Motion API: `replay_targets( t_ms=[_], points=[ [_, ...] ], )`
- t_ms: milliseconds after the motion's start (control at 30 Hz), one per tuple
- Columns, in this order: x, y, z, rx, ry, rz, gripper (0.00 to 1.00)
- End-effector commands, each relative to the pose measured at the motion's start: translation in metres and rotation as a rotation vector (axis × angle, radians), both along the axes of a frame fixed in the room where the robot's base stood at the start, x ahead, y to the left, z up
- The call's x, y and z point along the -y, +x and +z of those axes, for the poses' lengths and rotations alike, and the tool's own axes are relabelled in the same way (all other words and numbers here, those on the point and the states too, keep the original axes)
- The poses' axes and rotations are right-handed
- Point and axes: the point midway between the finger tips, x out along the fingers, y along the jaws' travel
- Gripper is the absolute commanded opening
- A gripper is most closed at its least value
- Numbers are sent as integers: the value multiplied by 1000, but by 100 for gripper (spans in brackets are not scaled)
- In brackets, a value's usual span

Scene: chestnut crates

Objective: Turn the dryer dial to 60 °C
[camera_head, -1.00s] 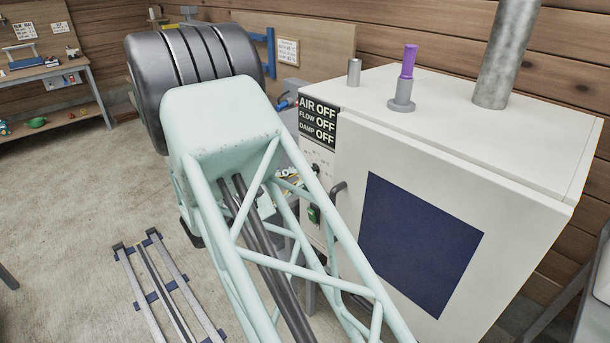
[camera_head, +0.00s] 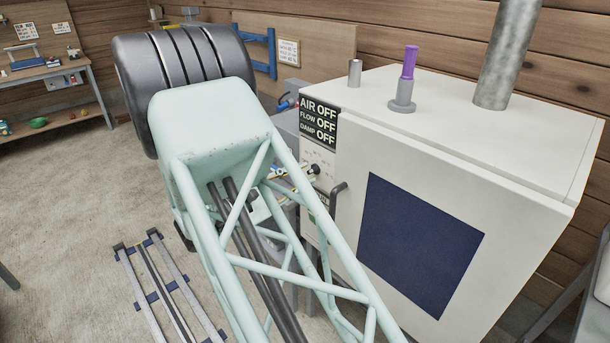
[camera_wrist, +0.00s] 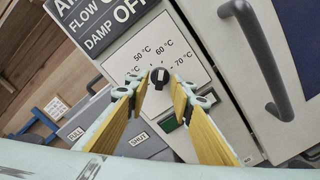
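The dryer dial is a small black knob (camera_wrist: 160,77) on a white plate marked 50 °C, 60 °C and 70 °C in the wrist view. A pale mark shows on it, but I cannot tell surely which label it points at. In the head view the dial (camera_head: 315,169) is on the dryer's front panel, below the AIR, FLOW and DAMP display. My gripper (camera_wrist: 160,93) is open, its yellow-padded fingers on either side of the dial in the picture. I cannot tell whether they touch it. The gripper (camera_head: 290,172) is partly hidden by my arm in the head view.
The white dryer (camera_head: 460,125) has a dark door handle (camera_wrist: 257,62) just right of the dial. The AIR OFF, FLOW OFF, DAMP OFF display (camera_head: 318,121) is above it. A grey box with FULL and SHUT labels (camera_wrist: 112,124) is at lower left. A green switch (camera_wrist: 169,125) is below the dial.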

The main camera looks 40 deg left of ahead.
Motion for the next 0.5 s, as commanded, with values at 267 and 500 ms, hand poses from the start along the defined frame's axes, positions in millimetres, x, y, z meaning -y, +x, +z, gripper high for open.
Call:
replay_targets(
  t_ms=[267,500],
  points=[
    [-7,-34,0,-1,0,2,22],
    [-13,-66,0,0,1,1,22]
  ],
)
